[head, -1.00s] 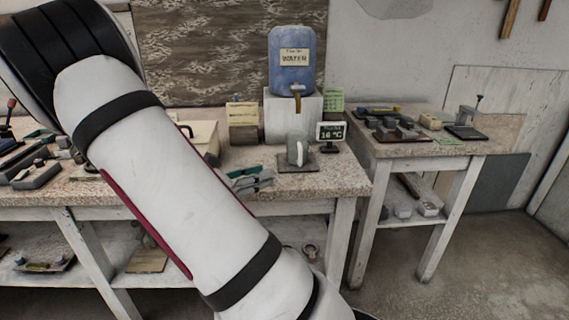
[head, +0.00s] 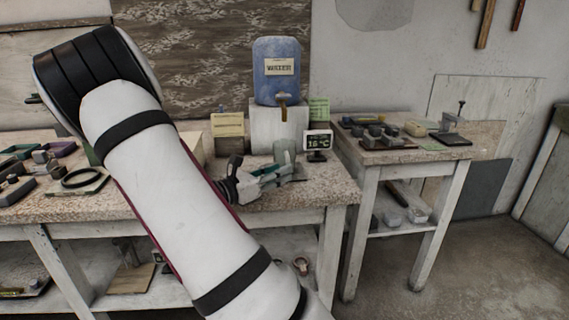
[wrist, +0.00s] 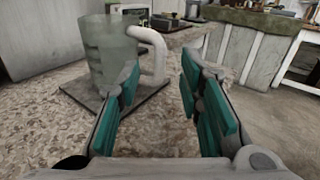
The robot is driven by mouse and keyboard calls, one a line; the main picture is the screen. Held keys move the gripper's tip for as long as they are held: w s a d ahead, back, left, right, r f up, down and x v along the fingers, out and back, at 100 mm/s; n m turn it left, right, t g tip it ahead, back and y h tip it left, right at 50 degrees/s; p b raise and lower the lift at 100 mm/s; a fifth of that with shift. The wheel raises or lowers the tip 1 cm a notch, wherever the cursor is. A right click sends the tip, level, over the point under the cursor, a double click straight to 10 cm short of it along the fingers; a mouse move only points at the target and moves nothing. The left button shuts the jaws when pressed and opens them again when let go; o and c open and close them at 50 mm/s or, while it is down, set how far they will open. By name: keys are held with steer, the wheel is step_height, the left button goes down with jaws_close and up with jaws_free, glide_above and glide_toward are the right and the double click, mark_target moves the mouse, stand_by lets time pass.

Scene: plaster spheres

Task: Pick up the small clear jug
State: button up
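The small clear jug (head: 285,152) stands upright on a dark square mat (wrist: 150,92) on the workbench. In the wrist view the jug (wrist: 108,50) is at upper left, with its pale handle (wrist: 160,52) turned to the right. My gripper (wrist: 160,75) is open, with teal pads on both fingers. The handle shows in the gap between the fingertips, nearer the left one. I cannot tell whether it is inside the fingers. In the head view my gripper (head: 280,174) is just in front of the jug and hides its lower part.
A blue water container (head: 277,75) with a tap stands on a white block (head: 272,130) behind the jug. A small temperature display (head: 318,141) is right of the jug. A side table (head: 400,155) with small items is at right. Cluttered tools lie at left.

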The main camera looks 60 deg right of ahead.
steer(key=shift+x, duration=1.45)
steer(key=shift+c, duration=0.5)
jaws_close()
steer(key=shift+r, duration=0.1)
steer(key=shift+r, duration=0.6)
step_height(320, 180, up, 2)
steer(key=shift+r+p, duration=0.1)
steer(key=shift+p, duration=0.45)
steer(key=s+a+r+p, duration=0.1)
steer(key=s+a+p, duration=0.2)
steer(key=a, duration=1.2)
steer(key=shift+s+r, duration=0.2)
steer(key=shift+s, duration=0.9)
